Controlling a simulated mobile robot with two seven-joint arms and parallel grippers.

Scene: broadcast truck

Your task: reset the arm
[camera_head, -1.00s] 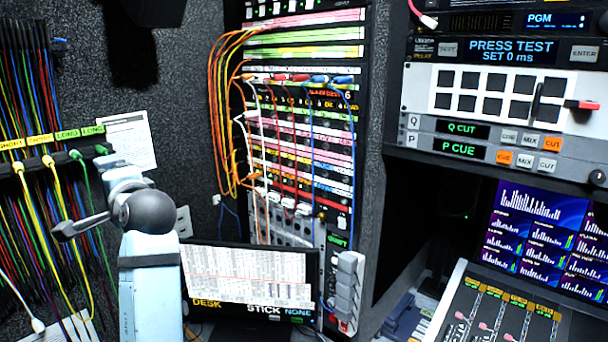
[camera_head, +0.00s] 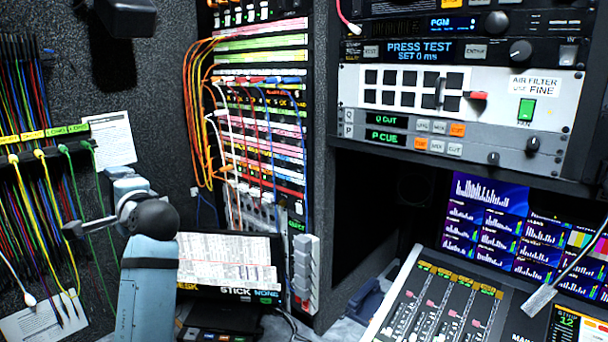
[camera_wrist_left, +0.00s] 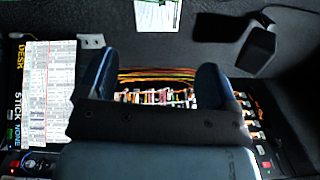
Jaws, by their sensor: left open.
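My left arm (camera_head: 148,275), pale blue with a dark round joint, rises at the lower left of the head view, in front of the patch rack. Its gripper cannot be made out clearly there. In the left wrist view my left gripper (camera_wrist_left: 157,82) has its two dark blue fingers well apart, with nothing between them. Behind the gap show orange and yellow cables and the patch rack, at some distance. My right arm and right gripper are not in view.
A patch rack (camera_head: 262,130) with looped cables stands in the middle. A monitor (camera_head: 228,262) sits right of my arm; patch cords (camera_head: 35,190) hang on the left wall. An equipment rack (camera_head: 450,110), a mixing desk (camera_head: 425,305) and a meter screen (camera_head: 500,220) fill the right.

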